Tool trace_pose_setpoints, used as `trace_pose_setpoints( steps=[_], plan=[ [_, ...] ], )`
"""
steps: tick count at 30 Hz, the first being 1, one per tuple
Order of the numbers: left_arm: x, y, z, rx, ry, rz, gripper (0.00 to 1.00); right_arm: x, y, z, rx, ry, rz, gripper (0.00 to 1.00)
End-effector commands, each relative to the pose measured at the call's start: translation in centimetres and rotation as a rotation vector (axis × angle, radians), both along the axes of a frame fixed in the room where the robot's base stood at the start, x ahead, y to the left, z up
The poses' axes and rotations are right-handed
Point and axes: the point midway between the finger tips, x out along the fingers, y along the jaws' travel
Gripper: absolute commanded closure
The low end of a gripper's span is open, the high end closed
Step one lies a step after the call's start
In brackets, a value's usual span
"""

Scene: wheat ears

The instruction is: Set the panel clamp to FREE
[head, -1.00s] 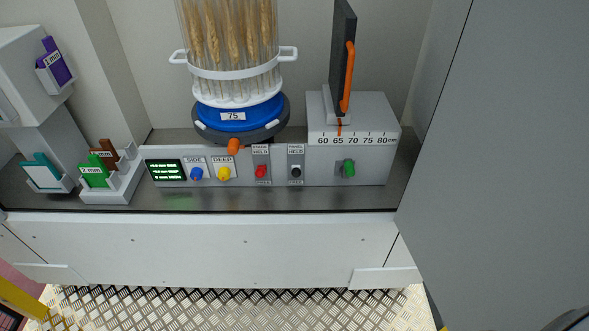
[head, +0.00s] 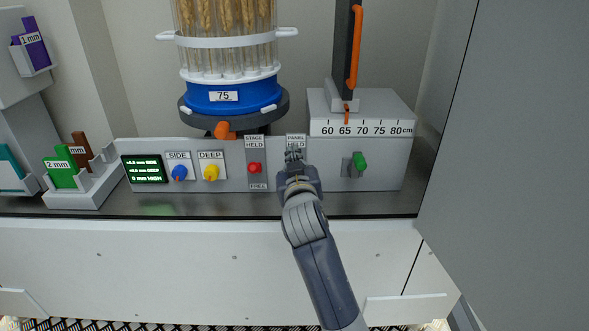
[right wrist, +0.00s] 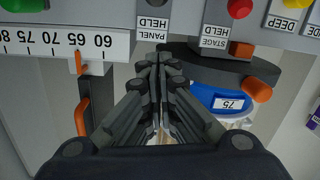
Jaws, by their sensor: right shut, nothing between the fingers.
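The panel clamp is a black knob (right wrist: 154,5) under a label (right wrist: 153,29) reading PANEL HELD. In the head view its label (head: 296,141) shows, but my right gripper and wrist hide the knob and its FREE mark. The knob's setting is not clear. My right gripper (head: 294,156) is shut and empty in front of the clamp's strip, just below the label. In the right wrist view the closed fingertips (right wrist: 160,58) point toward the console, with the knob beyond them at the top edge. I cannot tell whether they touch anything. My left gripper is not in view.
The red stage clamp knob (head: 255,168) is left of my gripper and the green knob (head: 360,161) is right. The dark panel with its orange handle (head: 355,48) stands above the scale. The blue turntable (head: 235,97) carries wheat ears. A grey wall (head: 510,170) bounds the right.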

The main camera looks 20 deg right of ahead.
Motion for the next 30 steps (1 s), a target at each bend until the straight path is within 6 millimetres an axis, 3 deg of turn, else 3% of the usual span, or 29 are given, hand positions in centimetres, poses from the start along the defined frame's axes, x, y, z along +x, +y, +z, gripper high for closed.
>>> trace_pose_setpoints(
  steps=[14,30],
  plan=[
    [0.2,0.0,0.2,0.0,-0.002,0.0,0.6,0.9,-0.2,0.0,-0.002,-0.001,-0.001,1.0],
    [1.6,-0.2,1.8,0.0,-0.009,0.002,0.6,9.3,-2.1,-0.7,-0.001,-0.001,-0.001,1.0]
  ],
)
